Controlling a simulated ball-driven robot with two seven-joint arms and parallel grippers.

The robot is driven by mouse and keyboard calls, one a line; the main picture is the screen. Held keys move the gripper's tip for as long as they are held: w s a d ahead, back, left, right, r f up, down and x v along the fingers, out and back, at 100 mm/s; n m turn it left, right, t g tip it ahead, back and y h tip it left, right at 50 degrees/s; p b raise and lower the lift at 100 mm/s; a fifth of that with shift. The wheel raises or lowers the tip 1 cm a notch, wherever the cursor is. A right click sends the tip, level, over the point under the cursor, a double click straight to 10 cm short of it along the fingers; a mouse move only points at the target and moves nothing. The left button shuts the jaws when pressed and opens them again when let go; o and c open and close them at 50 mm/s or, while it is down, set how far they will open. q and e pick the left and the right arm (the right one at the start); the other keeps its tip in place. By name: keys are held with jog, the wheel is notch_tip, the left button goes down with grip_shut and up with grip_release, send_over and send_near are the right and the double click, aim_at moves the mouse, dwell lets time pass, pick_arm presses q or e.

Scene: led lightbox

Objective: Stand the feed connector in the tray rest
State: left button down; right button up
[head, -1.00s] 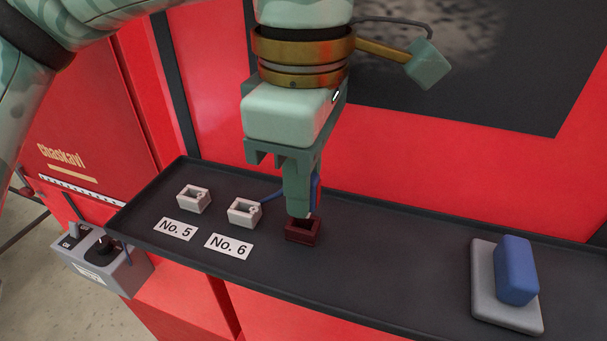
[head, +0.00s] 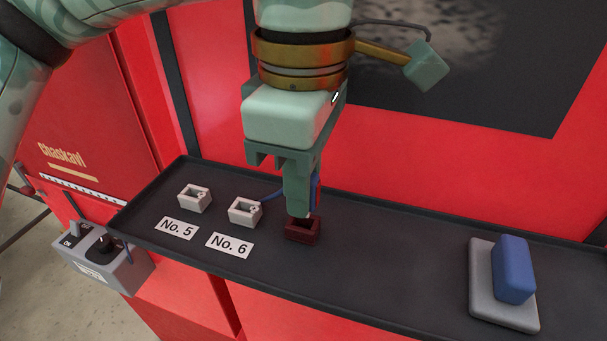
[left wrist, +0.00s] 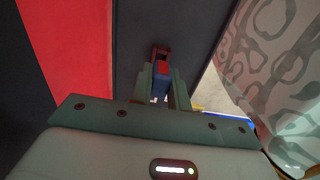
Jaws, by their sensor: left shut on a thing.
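The feed connector is a small blue piece (head: 316,190) in my left gripper (head: 301,208), mostly hidden behind a finger in the head view. In the left wrist view the blue piece (left wrist: 160,80) shows between the two fingers (left wrist: 161,88), with red at its far end. The tray rest is a small dark red open box (head: 302,233) on the dark tray (head: 390,260). The left gripper points down, with its fingertips right over the rest. The rest also shows beyond the fingers in the left wrist view (left wrist: 161,51). I cannot tell whether the connector touches its floor.
Two white sockets (head: 194,199) (head: 244,212) stand left of the rest, behind labels No. 5 (head: 177,228) and No. 6 (head: 229,246). A thin blue cable (head: 272,196) runs near the right socket. A blue block on a grey plate (head: 482,292) stands at the right. The tray between is clear.

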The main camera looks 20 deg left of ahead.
pick_arm(q)
jog(key=shift+f+b, duration=0.9)
jog(key=shift+f, duration=0.25)
jog(key=c, duration=1.3)
grip_release()
jog(key=shift+o, duration=0.2)
jog(key=shift+r, duration=0.15)
notch_tip(320, 180, up, 8)
jog(key=p, duration=0.7)
